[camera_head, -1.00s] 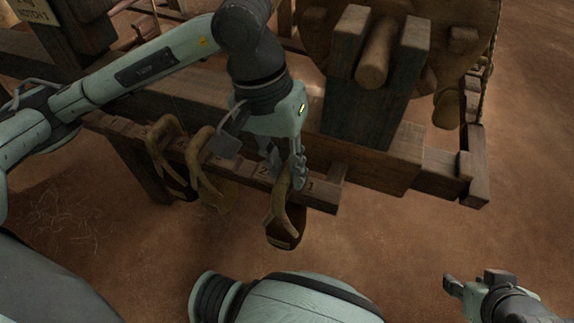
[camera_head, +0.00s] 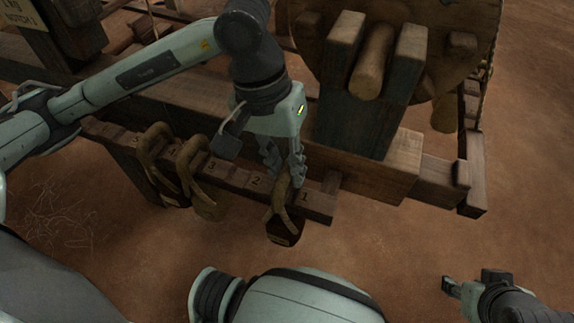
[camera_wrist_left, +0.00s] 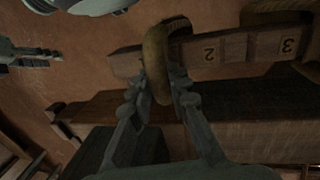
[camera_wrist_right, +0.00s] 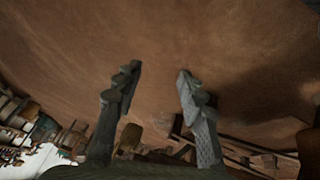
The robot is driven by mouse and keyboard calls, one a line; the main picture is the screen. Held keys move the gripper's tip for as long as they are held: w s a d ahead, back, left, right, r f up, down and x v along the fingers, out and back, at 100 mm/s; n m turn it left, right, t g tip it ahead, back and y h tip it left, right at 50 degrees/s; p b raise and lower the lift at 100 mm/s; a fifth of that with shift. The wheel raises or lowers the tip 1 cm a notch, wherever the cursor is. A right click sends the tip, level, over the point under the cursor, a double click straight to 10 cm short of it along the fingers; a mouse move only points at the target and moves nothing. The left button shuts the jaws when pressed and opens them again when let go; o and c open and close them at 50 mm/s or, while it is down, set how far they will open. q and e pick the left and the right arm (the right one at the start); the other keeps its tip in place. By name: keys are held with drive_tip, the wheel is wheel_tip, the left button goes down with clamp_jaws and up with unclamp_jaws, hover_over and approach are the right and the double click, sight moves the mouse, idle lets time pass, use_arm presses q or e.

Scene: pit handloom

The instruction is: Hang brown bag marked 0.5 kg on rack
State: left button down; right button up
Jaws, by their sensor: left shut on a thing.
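A dark brown bag (camera_head: 284,230) with a tan loop strap (camera_head: 279,190) hangs at the wooden rack bar (camera_head: 231,175), between the numbers 2 and 1. A pale label shows low on the bag but is too small to read. My left gripper (camera_head: 285,168) is shut on the strap's top, just above the bar. In the left wrist view the strap (camera_wrist_left: 157,60) passes across the bar near its end and covers the spot beside 2. I cannot tell whether the strap rests on the bar. My right gripper (camera_wrist_right: 158,76) is open and empty, off to the right.
Two other strapped bags, one dark (camera_head: 167,184) and one tan (camera_head: 208,204), hang further left on the rack. The loom's heavy beam and post (camera_head: 362,122) stand behind and to the right. The dirt floor (camera_head: 400,240) in front is clear.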

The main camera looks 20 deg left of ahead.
use_arm(q)
drive_tip(key=shift+f+b, duration=0.35)
drive_tip(key=shift+b, duration=0.1)
drive_tip(key=shift+f+b, duration=0.25)
drive_tip(key=shift+b, duration=0.1)
use_arm(e)
drive_tip(key=w+a+r+t+y, duration=0.1)
drive_tip(key=w+a+r+t, duration=0.2)
drive_tip(key=w+a, duration=0.2)
drive_tip(key=shift+w+r+n+t+y, duration=0.3)
drive_tip(key=shift+r+n+t+y, duration=0.05)
drive_tip(key=shift+n+t+y, duration=0.05)
drive_tip(key=shift+a, duration=0.1)
use_arm(q)
drive_tip(key=shift+f+b, duration=0.25)
drive_tip(key=shift+b, duration=0.5)
use_arm(e)
drive_tip(key=shift+f, duration=0.75)
use_arm(q)
drive_tip(key=c, duration=1.3)
unclamp_jaws()
drive_tip(key=shift+c, duration=0.2)
